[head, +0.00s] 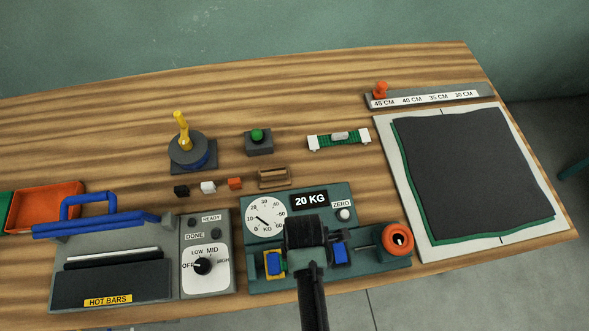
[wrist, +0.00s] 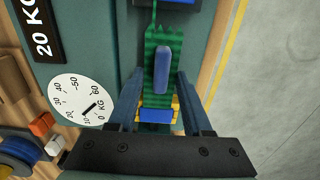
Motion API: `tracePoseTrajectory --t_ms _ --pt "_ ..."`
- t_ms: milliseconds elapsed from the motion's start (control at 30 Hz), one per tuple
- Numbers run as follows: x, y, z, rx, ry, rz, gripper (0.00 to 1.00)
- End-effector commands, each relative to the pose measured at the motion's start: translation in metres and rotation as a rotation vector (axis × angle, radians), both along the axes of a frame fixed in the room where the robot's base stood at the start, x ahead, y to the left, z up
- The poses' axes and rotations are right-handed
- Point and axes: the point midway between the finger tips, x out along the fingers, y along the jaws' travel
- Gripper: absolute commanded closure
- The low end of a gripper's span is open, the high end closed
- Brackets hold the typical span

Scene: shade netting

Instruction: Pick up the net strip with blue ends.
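The green net strip (wrist: 160,44) lies across the tester between its two clamps, with a raised grey-blue tab (wrist: 162,70) at its middle. One blue end (wrist: 156,115) sits at the yellow clamp; the other blue end (wrist: 178,2) is at the top edge of the wrist view. In the head view the blue ends show at the yellow clamp (head: 265,266) and the dark clamp, while my gripper (head: 305,240) hides the strip's middle. In the wrist view my gripper (wrist: 160,78) is open, its fingers either side of the tab, with visible gaps.
The tester (head: 290,285) has a dial and an orange knob (head: 397,239). A similar green strip with white ends (head: 325,140) lies behind it. The hot-bar box (head: 110,285) stands left, a black sheet (head: 470,165) right. Open wood lies at the back.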

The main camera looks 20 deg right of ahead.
Motion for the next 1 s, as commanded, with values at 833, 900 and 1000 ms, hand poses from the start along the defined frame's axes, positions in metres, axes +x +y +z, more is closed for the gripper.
tracePoseTrajectory --t_ms 833,900,1000 --pt "0.001 0.0 0.05 -0.001 -0.005 0.001 1.0" --pt "0.002 -0.001 0.063 -0.002 -0.006 0.001 1.0" --pt "0.001 0.0 0.08 -0.001 -0.005 0.001 1.0"
